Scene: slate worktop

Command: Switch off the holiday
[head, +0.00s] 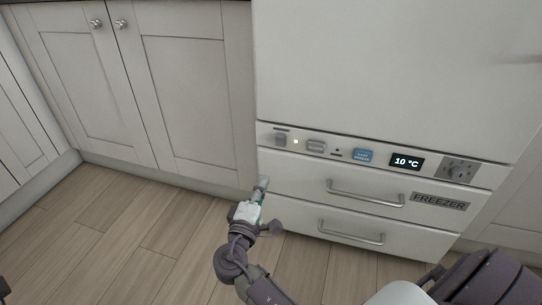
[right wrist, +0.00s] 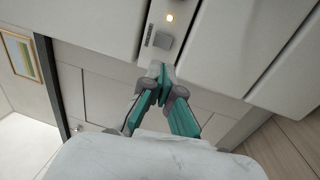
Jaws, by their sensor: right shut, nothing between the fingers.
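A control strip (head: 385,160) runs across the white fridge-freezer above the drawers. At its left end is a grey switch (head: 281,140) beside a lit indicator light (head: 296,142). A second grey switch (head: 316,146) lies right of the light. The labels are too small to read, so I cannot tell which switch is the holiday one. My right gripper (head: 263,183) is shut and empty, below the strip's left end. In the right wrist view its fingertips (right wrist: 162,73) are close below a grey switch (right wrist: 163,41) with a lit light (right wrist: 170,18); contact is not clear. My left gripper is not in view.
A blue button (head: 362,155), a display reading 10 °C (head: 406,161) and a square plate (head: 459,169) sit farther right on the strip. Drawer handles (head: 364,194) stick out below. Closed cabinets (head: 120,80) stand left. The wooden floor (head: 130,225) is clear.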

